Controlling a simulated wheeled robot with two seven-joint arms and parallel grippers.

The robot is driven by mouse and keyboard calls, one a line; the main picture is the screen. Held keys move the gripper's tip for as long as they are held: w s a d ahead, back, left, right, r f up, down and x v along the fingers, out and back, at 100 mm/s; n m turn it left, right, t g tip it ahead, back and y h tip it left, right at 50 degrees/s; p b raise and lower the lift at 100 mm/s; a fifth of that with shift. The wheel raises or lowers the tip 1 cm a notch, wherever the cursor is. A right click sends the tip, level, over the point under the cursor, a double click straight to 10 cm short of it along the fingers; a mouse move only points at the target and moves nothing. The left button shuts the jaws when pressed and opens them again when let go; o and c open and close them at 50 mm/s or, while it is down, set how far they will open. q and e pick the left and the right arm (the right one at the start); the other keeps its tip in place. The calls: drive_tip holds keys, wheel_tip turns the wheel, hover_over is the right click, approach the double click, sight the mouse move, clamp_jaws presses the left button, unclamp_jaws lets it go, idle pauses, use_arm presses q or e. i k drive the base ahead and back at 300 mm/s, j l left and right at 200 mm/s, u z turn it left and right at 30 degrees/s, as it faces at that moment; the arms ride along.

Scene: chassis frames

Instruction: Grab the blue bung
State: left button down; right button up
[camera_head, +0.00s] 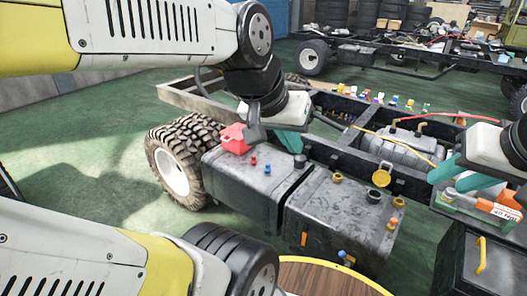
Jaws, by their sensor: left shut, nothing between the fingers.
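A small blue bung (267,169) stands on top of the left dark tank (240,190), beside a small red bung (253,160). Another small blue piece (341,254) shows low on the front of the right tank (335,212). My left gripper (298,158), with teal fingers, is shut and empty. In the picture it is above and right of the blue bung, apart from it. My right gripper (447,181) is at the right edge, its teal fingers apart, over the chassis clutter. Whether anything lies between them is unclear.
A big tyre (175,165) stands left of the tanks. Yellow caps (382,172) and a grey cylinder (400,148) are at the right. Green floor (95,150) is clear at the left.

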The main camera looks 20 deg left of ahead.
sight(268, 169)
drive_tip(key=u, duration=0.95)
